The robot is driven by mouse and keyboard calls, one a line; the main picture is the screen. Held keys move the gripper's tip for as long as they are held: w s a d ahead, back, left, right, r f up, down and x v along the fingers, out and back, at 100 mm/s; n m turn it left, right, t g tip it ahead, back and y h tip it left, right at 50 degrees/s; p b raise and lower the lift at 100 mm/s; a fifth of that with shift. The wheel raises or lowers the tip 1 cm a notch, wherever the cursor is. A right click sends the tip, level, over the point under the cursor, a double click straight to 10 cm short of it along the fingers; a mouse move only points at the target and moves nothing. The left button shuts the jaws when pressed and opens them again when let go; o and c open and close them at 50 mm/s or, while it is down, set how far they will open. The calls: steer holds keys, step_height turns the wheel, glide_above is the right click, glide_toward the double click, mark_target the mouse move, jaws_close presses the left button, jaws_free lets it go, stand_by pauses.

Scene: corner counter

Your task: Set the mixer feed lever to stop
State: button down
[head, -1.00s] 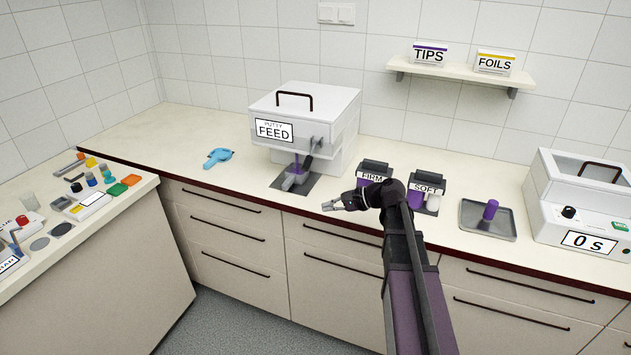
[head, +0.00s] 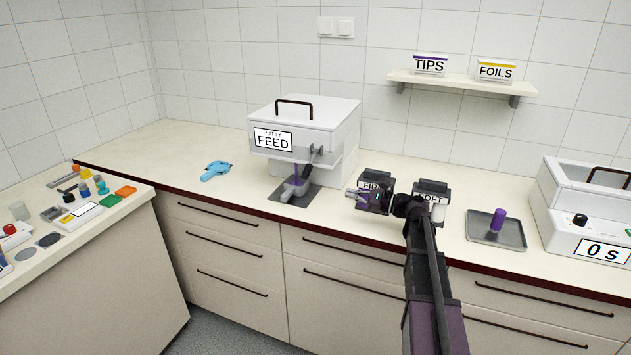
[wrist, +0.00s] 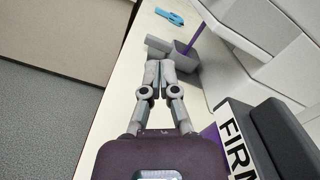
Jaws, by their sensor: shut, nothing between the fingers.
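The white putty feed mixer (head: 305,112) stands on the counter against the back wall. Its dark feed lever (head: 314,156) is on the front, right of the FEED label, and looks tilted upward; its exact setting is too small to read. A purple strand (head: 296,174) hangs from the mixer into a grey handled cup (head: 292,190) below. The cup (wrist: 186,58) and strand (wrist: 199,40) also show in the wrist view. My gripper (head: 349,192) is shut and empty, right of the cup and in front of the FIRM holder. Its fingertips (wrist: 158,66) point toward the cup.
The FIRM (head: 377,180) and SOFT (head: 432,189) holders stand beside my gripper. A tray (head: 510,236) with a purple cylinder and a white device (head: 590,215) are further right. A blue tool (head: 216,171) lies left of the mixer, with clear counter around it.

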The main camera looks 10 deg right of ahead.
mark_target(310, 165)
steer(key=shift+a, duration=0.1)
steer(key=w+a+r+p, duration=0.2)
steer(key=a, duration=0.3)
steer(key=w+a+r+p, duration=0.2)
steer(key=a, duration=0.3)
stand_by(0.6)
steer(key=shift+s+a, duration=0.15)
steer(key=shift+a, duration=0.2)
stand_by(0.4)
steer(key=shift+r, duration=0.1)
